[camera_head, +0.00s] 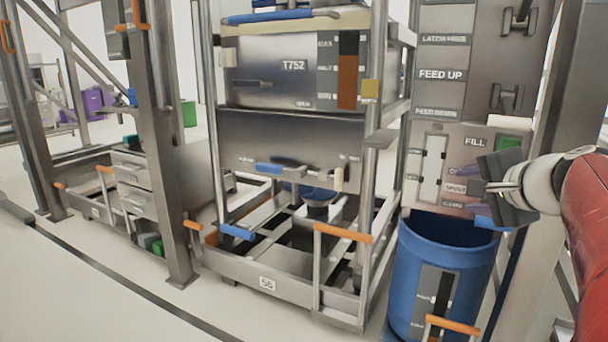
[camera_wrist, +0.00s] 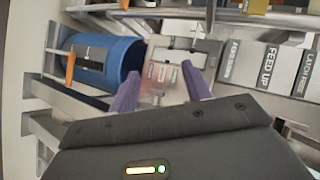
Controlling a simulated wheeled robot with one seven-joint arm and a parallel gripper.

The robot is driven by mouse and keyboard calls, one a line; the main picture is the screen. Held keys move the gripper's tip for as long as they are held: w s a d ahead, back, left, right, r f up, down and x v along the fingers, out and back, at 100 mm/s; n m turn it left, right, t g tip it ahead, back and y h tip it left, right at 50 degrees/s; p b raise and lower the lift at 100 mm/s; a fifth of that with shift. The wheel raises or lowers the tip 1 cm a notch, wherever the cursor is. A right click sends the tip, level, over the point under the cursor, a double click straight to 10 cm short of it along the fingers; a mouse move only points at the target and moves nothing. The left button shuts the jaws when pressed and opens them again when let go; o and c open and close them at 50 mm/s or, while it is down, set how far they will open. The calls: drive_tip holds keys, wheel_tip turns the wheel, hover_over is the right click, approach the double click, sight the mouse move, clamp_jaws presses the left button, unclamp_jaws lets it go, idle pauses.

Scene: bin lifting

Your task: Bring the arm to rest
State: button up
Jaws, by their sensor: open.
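My gripper (camera_head: 480,187) is raised at the right of the head view, in front of the grey control panel and above the blue bin's rim. In the wrist view my gripper (camera_wrist: 160,90) shows its two purple fingers spread apart, with nothing between them. My red and white arm reaches in from the right edge of the head view. The blue bin (camera_head: 440,270) stands upright below the panel; it also shows in the wrist view (camera_wrist: 122,55) at the upper left.
The panel (camera_head: 440,75) carries labels such as FEED UP and FILL. A steel rack (camera_head: 265,65) marked T752 stands on a wheeled cart with orange handles (camera_head: 343,232), left of the bin. Another frame with drawers (camera_head: 135,185) is farther left. Pale floor is clear at the front left.

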drive_tip(key=s+a+f+n+g+y, duration=0.1)
drive_tip(key=s+a+f+n+g, duration=0.1)
drive_tip(key=s+a+f+n, duration=0.35)
drive_tip(key=s+a+f+n+g, duration=0.2)
drive_tip(key=a+f, duration=0.4)
drive_tip(key=a, duration=0.3)
drive_tip(key=s+a+f+n+g+h, duration=0.1)
drive_tip(key=s+a+f+n+g, duration=0.25)
drive_tip(key=s+f+n, duration=0.55)
wheel_tip(320, 180, up, 12)
drive_tip(key=s+m+p, duration=0.1)
drive_tip(key=s+p, duration=0.1)
drive_tip(key=p, duration=1.1)
drive_tip(key=shift+s+h, duration=0.25)
drive_tip(key=shift+h, duration=0.05)
drive_tip(key=shift+a+f+m, duration=0.1)
drive_tip(key=shift+f+m, duration=0.05)
drive_tip(key=shift+m, duration=0.1)
drive_tip(key=shift+c, duration=0.2)
